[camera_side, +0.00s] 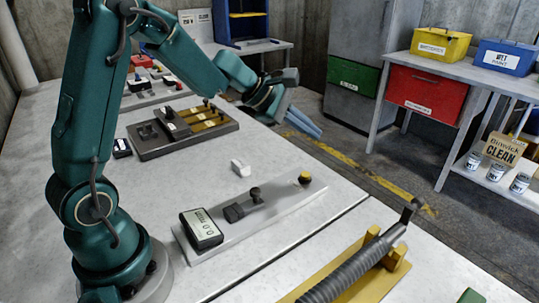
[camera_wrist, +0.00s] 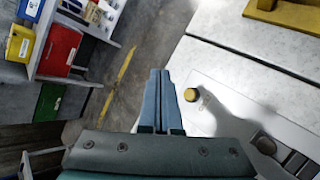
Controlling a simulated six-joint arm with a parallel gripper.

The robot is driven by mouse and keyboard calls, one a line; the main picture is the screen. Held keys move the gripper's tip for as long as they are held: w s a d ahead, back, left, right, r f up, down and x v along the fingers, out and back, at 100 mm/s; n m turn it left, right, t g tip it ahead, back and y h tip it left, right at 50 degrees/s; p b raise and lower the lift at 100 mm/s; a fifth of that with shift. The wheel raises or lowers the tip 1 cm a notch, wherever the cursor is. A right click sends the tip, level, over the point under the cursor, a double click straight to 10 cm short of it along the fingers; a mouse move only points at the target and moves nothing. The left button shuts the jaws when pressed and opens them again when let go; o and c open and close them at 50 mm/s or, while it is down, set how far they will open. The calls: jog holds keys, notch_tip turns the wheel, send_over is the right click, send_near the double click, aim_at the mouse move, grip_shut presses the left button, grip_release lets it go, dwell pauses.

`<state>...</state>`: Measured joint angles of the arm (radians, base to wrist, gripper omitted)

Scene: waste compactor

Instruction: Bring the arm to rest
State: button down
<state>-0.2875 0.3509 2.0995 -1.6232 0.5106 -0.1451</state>
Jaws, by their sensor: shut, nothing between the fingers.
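My gripper (camera_side: 302,122) is held up in the air past the far edge of the grey table, above the floor, in the side view. Its blue fingers point down and to the right. In the wrist view the fingers (camera_wrist: 159,102) lie side by side, closed together with nothing between them. The gripper touches nothing.
A grey panel (camera_side: 285,198) with a yellow knob and a display box (camera_side: 201,229) lies on the table. A white block (camera_side: 241,167) lies behind it. A brown board (camera_side: 160,150) sits further back. A shelf with bins (camera_side: 440,44) is at right.

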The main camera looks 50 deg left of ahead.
jog(key=s+d+r+m+h, duration=0.2)
jog(key=s+d+r+m, duration=0.8)
jog(key=s+d+m, duration=0.1)
jog(key=s+a+f+m+g+y, duration=0.1)
jog(key=s+a+f+m+y, duration=0.1)
jog(key=s+m, duration=0.3)
jog(key=s+a+f+m+g+y, duration=0.2)
jog(key=s+a+f+m+y, duration=0.1)
jog(key=s, duration=0.6)
notch_tip(320, 180, down, 2)
jog(key=shift+a+f+m+y, duration=0.25)
jog(key=shift+m+y, duration=0.25)
jog(key=shift+m, duration=0.7)
